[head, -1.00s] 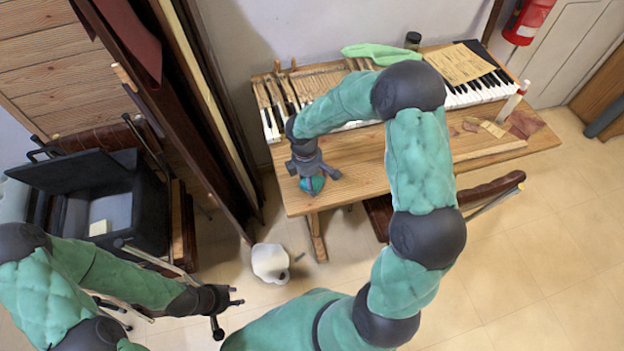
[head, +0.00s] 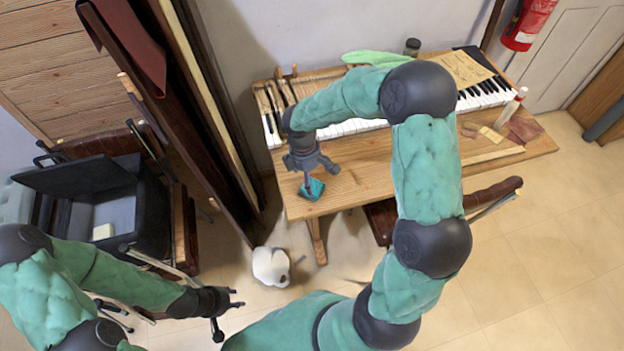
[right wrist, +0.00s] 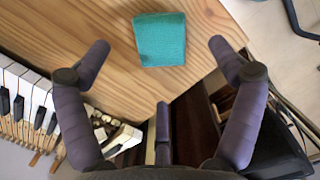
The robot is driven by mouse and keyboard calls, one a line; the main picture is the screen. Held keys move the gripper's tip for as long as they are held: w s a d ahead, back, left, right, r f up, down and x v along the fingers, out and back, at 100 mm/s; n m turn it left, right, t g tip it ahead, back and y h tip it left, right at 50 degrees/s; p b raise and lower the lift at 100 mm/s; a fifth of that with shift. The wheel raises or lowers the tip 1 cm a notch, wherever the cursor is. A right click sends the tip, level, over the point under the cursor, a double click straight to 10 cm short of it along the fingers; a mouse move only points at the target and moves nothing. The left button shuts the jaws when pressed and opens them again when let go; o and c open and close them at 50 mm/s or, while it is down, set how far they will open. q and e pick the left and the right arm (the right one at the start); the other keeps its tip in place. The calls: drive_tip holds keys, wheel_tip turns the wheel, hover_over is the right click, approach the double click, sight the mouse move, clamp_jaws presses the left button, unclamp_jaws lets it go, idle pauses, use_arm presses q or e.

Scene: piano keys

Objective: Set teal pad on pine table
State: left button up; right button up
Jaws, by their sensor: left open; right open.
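The teal pad (head: 316,190) lies on the bare front left part of the pine table (head: 365,168), close to its front edge. In the right wrist view the pad (right wrist: 160,39) rests flat on the wood grain, beyond and between the spread fingers. My right gripper (head: 311,178) is open above the pad, with its fingers apart from it. The fingers of the right gripper (right wrist: 155,75) hold nothing. My left gripper (head: 228,312) is open and empty, low at the left, away from the table.
Piano keys (head: 350,127) run along the back of the table. A green cloth (head: 375,57), a dark jar (head: 412,46), a white bottle (head: 510,108) and wood scraps (head: 488,134) lie around them. A dark open case (head: 100,205) stands at left. A white rounded object (head: 270,266) is on the floor.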

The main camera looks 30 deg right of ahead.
wheel_tip(320, 180, up, 6)
drive_tip(key=p, duration=0.1)
drive_tip(key=shift+w+a+r, duration=0.2)
drive_tip(key=shift+a, duration=0.15)
idle(1.3)
